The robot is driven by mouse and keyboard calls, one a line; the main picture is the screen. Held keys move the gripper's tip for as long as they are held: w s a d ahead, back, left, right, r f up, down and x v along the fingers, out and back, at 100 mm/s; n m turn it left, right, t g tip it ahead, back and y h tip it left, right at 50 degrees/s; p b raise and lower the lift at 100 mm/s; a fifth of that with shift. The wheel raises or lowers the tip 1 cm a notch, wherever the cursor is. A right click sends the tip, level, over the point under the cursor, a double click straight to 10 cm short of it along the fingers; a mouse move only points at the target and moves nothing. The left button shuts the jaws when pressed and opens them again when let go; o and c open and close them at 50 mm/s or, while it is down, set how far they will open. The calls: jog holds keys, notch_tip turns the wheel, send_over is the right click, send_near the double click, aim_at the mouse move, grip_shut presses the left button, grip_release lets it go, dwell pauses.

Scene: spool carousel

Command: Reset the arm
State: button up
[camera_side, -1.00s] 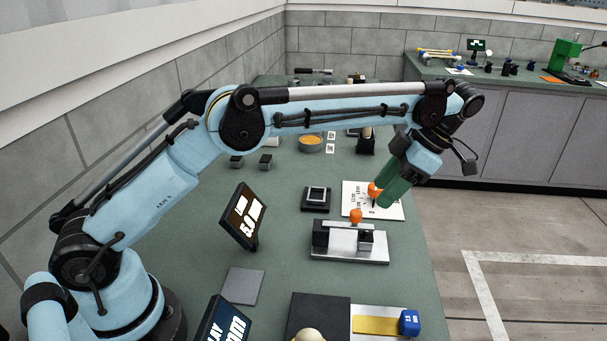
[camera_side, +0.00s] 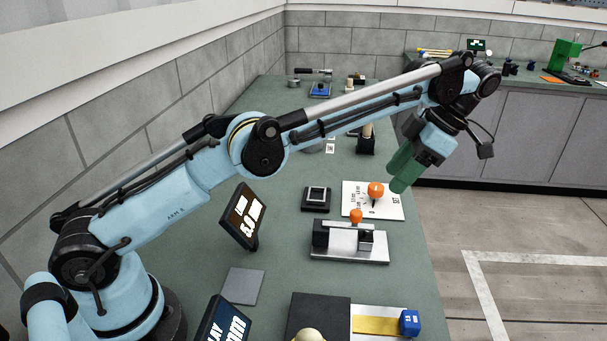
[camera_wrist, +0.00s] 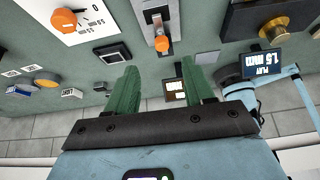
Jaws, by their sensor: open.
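My gripper (camera_side: 401,172) is raised above the green bench, near its right edge and beyond the white dial plate (camera_side: 391,211) with the orange knob (camera_side: 376,189). Its green fingers point down and to the left in the side view. In the wrist view my gripper (camera_wrist: 160,82) shows two green fingers spread apart with nothing between them. The orange knob (camera_wrist: 64,20) shows there at the upper left, clear of the fingers.
A metal fixture with an orange-topped lever (camera_side: 356,216) stands in front of the dial plate. A tilted dark display (camera_side: 243,216) stands to its left. A blue block (camera_side: 409,322) sits at the near right. Room above the bench around the fingers is free.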

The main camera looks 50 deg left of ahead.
jog(key=s+a+r+m+t+h, duration=0.3)
jog(key=s+a+r+m+t, duration=0.3)
jog(key=m, duration=0.8)
jog(key=s+a+f+m+t, duration=0.2)
jog(key=s+f+m, duration=0.2)
jog(key=s+m, duration=0.2)
jog(key=s+a+f+m+t+h, duration=0.1)
jog(key=s+a+f+m+t, duration=0.2)
jog(key=s+f+m, duration=0.2)
jog(key=shift+s+m, duration=0.9)
jog(key=shift+s, duration=0.05)
jog(key=shift+r, duration=0.1)
